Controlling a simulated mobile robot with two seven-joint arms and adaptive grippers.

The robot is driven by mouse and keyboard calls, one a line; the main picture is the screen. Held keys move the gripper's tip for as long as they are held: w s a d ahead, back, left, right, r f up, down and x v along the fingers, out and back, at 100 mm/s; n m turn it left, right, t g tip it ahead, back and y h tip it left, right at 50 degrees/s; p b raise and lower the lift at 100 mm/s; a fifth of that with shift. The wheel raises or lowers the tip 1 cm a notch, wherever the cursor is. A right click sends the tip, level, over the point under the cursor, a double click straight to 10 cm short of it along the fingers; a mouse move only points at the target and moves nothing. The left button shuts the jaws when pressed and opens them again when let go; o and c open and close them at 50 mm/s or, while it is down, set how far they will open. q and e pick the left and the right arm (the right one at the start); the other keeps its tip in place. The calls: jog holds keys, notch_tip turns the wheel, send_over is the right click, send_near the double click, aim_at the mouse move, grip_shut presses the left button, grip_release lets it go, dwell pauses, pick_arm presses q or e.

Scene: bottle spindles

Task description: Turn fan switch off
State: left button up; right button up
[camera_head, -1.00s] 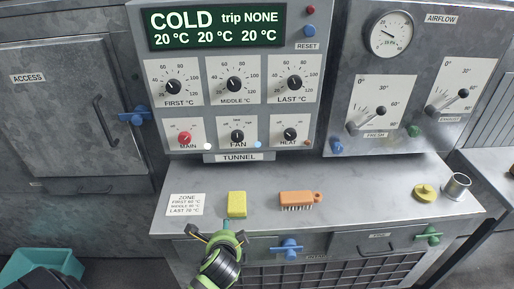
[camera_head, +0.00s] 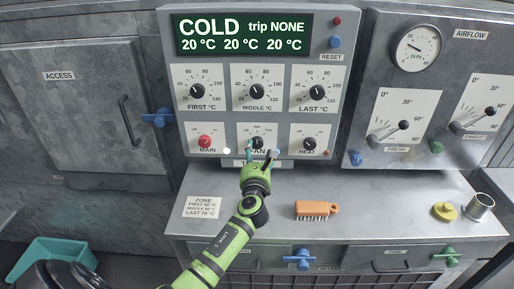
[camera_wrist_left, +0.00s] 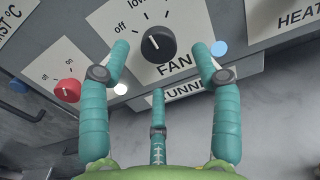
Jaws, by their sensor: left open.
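The fan switch is a black rotary knob (camera_head: 257,142) on a white plate on the control panel, partly covered by my left gripper (camera_head: 263,154). The wrist view shows the knob (camera_wrist_left: 158,44) clearly, with "off" and "low" marks at its upper left. Its white pointer mark leans to the upper left; I cannot tell exactly which position it is at. My left gripper (camera_wrist_left: 161,58) is open, with teal fingers on either side of the knob and a third finger below. I cannot tell whether they touch it. My right gripper is out of view.
The red main knob (camera_head: 205,141) and the heat knob (camera_head: 309,143) flank the fan plate. A pale blue lamp (camera_wrist_left: 218,48) is close to the right finger. Below, the shelf holds an orange brush (camera_head: 317,209) and a yellow knob-like piece (camera_head: 444,211).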

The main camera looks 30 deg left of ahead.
aim_at(258, 147)
pick_arm(q)
jog(key=shift+x, duration=1.95)
jog(key=c, duration=1.2)
jog(key=shift+o, duration=0.2)
jog(key=shift+s, duration=0.1)
jog(key=shift+f, duration=0.15)
jog(key=n+b, duration=0.2)
jog(key=n, duration=0.2)
jog(key=shift+f, duration=0.2)
jog(key=shift+d+n+b, duration=0.1)
jog(key=shift+n+b, duration=0.6)
jog(key=shift+n, duration=1.8)
